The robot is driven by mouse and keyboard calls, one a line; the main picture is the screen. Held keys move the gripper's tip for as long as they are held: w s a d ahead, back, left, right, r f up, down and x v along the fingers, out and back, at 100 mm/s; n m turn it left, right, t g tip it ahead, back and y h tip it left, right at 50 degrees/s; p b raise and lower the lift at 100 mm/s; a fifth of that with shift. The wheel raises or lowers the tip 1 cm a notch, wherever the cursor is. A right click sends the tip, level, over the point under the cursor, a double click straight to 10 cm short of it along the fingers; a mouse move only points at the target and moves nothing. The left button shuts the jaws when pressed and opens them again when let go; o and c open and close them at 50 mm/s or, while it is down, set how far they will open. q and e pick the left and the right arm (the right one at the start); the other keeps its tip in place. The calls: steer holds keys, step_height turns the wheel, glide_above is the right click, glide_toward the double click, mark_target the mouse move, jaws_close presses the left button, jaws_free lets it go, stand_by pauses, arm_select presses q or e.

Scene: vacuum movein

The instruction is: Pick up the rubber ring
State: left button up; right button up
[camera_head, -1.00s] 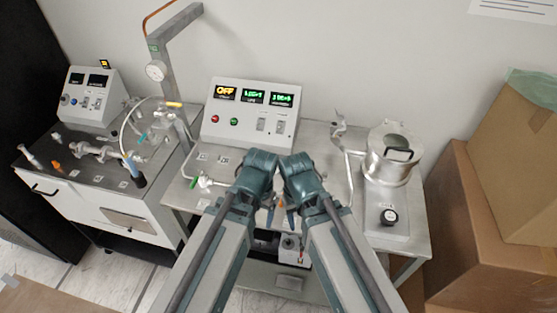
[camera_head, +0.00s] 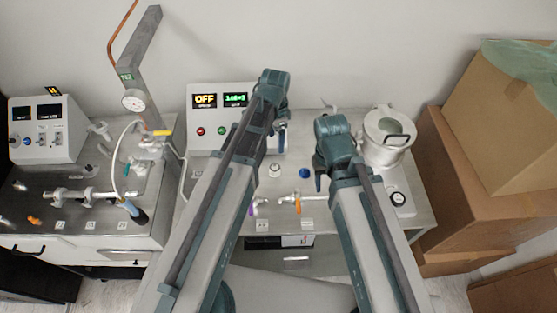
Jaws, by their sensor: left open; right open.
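I cannot pick out the rubber ring for certain; it may be hidden behind my arms or too small to tell. My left gripper (camera_head: 282,138) is open, pointing down in front of the control box (camera_head: 207,118) at the back of the middle bench. My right gripper (camera_head: 319,180) is open, pointing down over the right part of that bench, left of the metal pot (camera_head: 384,153). I see nothing held in either gripper.
A small white round part (camera_head: 275,170) lies between my arms, with glass valve pieces (camera_head: 297,199) nearer the bench front. Cardboard boxes (camera_head: 470,180) crowd the right side.

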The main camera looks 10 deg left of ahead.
arm_select(q)
step_height(320, 180, down, 9)
steer(key=b, duration=0.8)
steer(key=shift+r+b, duration=0.2)
steer(key=shift+b, duration=0.15)
arm_select(e)
step_height(320, 180, down, 9)
steer(key=shift+r, duration=0.15)
arm_select(q)
steer(key=shift+f, duration=0.1)
step_height(320, 180, down, 5)
steer(key=b, duration=0.5)
steer(key=shift+w, duration=0.1)
arm_select(e)
step_height(320, 180, down, 5)
steer(key=shift+f, duration=0.1)
arm_select(q)
steer(key=shift+f+b, duration=0.25)
steer(key=shift+b, duration=0.1)
arm_select(e)
steer(key=shift+f, duration=0.25)
arm_select(q)
steer(key=c, duration=1.2)
steer(key=shift+r, duration=0.15)
arm_select(e)
steer(key=shift+r, duration=0.15)
